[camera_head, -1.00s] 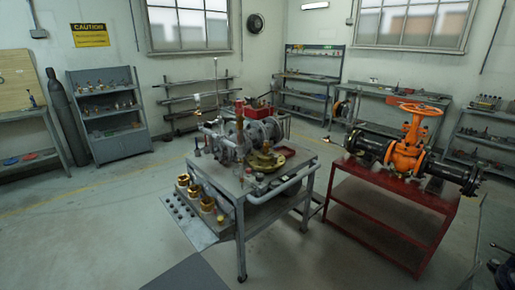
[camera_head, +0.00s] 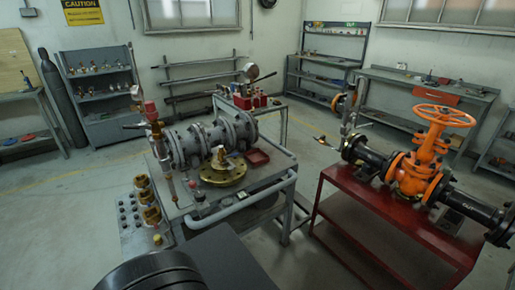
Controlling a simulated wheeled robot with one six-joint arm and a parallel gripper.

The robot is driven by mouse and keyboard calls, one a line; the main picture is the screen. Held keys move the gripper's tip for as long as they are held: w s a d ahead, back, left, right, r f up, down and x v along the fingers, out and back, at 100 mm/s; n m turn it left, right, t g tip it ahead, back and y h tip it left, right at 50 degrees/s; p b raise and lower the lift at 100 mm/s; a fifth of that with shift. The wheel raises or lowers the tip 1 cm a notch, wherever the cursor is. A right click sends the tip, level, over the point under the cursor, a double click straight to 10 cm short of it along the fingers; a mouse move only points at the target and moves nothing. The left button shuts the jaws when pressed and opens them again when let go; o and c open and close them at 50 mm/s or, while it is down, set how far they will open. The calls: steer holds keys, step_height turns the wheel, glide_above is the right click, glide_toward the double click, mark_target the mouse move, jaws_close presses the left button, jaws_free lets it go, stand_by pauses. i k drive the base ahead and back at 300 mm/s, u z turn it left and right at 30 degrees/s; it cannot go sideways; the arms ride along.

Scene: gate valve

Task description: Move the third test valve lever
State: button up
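A grey metal test bench (camera_head: 262,182) stands in the middle of the view. At its left end, a red-topped upright fitting (camera_head: 151,112) has a short lever-like piece (camera_head: 134,127) sticking out to the left. Several brass cylindrical fittings (camera_head: 147,196) stand in a row at the bench's left side, beside a panel of dark buttons (camera_head: 130,221). I cannot tell which part is the third test valve lever. A flanged grey pipe body (camera_head: 205,140) and a brass flange (camera_head: 221,172) sit on the bench top. My gripper is not in view.
An orange gate valve with a handwheel (camera_head: 444,115) stands on a red table (camera_head: 372,213) at right. Shelves (camera_head: 100,88) line the walls. Grey floor is clear at left. Dark parts of my body show at the bottom.

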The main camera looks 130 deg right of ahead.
mark_target(224, 157)
steer(key=k, duration=0.35)
steer(key=z, duration=4.05)
steer(key=i, duration=1)
steer(key=u, duration=1.75)
steer(key=k, duration=0.8)
steer(key=z, duration=1)
steer(key=i, duration=0.5)
